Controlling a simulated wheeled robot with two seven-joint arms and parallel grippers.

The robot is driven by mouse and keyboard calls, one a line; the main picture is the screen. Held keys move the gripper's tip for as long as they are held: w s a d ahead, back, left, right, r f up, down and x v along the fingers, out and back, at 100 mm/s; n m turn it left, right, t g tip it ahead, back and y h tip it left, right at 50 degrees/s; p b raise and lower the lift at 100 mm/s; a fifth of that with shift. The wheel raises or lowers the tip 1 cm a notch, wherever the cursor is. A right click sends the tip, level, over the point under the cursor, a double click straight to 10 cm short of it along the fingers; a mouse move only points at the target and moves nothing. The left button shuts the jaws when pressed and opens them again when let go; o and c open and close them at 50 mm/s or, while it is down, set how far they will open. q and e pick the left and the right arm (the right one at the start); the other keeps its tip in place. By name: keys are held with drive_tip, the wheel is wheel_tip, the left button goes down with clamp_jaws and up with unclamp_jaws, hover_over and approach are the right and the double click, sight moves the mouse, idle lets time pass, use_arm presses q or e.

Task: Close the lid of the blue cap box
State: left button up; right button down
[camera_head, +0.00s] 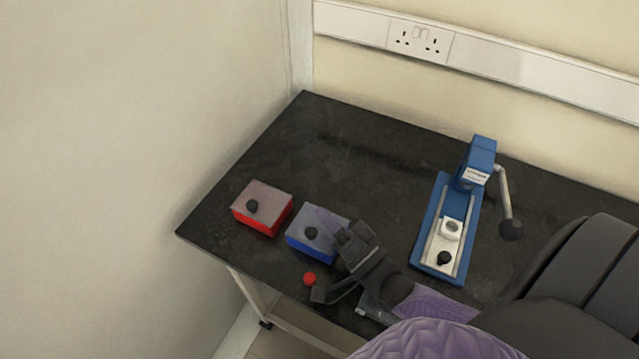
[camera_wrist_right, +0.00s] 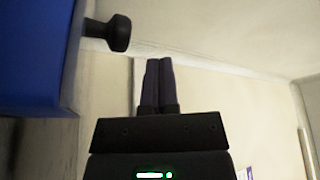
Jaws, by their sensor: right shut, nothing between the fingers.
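The blue cap box (camera_head: 312,247) stands near the front left of the dark table. Its grey lid (camera_head: 300,216) lies flat over the box top, with a black knob (camera_head: 311,232) on it. My right gripper (camera_head: 328,217) is shut and empty, with its fingertips over or just beside the far right part of the lid; contact cannot be told. In the right wrist view the shut fingers (camera_wrist_right: 158,84) point past the blue box (camera_wrist_right: 35,60) and its black knob (camera_wrist_right: 108,33), apart from the knob. My left gripper is not in view.
A red box (camera_head: 262,222) with a grey lid and black knob stands left of the blue one. A red cap (camera_head: 310,279) lies in front. A blue press (camera_head: 432,225) with a lever stands to the right. The back of the table (camera_head: 350,140) is clear.

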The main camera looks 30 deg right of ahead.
sight(327, 237)
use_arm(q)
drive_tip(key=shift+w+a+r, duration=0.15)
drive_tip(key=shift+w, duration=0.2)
use_arm(e)
drive_tip(key=shift+s+a+f, duration=0.1)
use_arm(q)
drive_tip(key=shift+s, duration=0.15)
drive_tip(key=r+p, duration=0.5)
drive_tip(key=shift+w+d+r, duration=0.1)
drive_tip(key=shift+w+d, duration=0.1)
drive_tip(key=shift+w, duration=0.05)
use_arm(e)
wheel_tip(327, 237, up, 10)
